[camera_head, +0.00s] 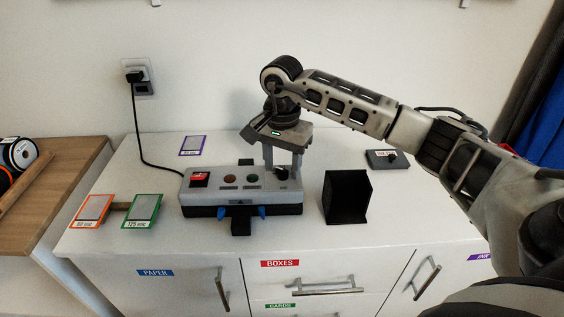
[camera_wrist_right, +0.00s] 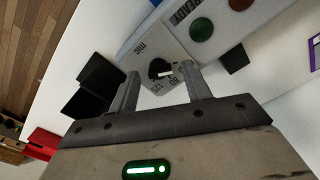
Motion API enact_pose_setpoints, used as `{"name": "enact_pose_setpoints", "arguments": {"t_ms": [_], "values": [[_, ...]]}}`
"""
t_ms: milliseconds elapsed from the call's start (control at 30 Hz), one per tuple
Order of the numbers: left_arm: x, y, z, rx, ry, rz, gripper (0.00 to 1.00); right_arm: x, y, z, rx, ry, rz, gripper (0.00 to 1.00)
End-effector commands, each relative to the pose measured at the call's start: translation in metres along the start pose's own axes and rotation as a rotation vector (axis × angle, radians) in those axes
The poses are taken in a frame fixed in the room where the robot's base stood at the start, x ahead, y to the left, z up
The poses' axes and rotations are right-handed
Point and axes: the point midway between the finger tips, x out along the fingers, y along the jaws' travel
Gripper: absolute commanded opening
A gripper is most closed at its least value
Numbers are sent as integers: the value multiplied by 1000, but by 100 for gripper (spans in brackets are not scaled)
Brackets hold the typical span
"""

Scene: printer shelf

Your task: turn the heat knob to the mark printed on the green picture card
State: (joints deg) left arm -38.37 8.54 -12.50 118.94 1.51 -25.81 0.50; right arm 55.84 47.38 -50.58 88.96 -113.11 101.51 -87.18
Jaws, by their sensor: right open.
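The laminator-like machine (camera_head: 240,195) stands on the white cabinet top, with the black heat knob (camera_head: 281,173) at its right end. In the right wrist view the knob (camera_wrist_right: 158,68) has a white pointer line, beside printed marks that include 80 and 125. I cannot tell which mark the line points at. The green picture card (camera_head: 142,211) lies left of the machine and reads 125 mic. My right gripper (camera_head: 283,168) is open above the knob; in its wrist view the fingertips (camera_wrist_right: 160,72) are on either side of it, apparently without gripping. My left gripper is out of view.
An orange card (camera_head: 94,209) lies left of the green one, a purple card (camera_head: 193,146) behind the machine. A black open box (camera_head: 346,197) stands to the right, with a grey block (camera_head: 387,160) behind it. A black cable runs to the wall socket (camera_head: 138,78).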

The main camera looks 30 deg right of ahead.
Motion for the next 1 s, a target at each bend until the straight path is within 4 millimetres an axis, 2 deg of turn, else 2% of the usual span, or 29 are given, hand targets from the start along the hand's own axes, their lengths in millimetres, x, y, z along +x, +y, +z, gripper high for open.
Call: {"name": "enact_pose_setpoints", "arguments": {"t_ms": [333,367,500,767,1000], "values": [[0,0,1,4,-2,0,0,5,0,0,0,0,0,49],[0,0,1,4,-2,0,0,5,0,0,0,0,0,43],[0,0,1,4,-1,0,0,5,0,0,0,0,0,4],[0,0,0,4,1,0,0,5,0,0,11,-1,0,4],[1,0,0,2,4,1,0,5,0,0,100,-1,0,4]]}}
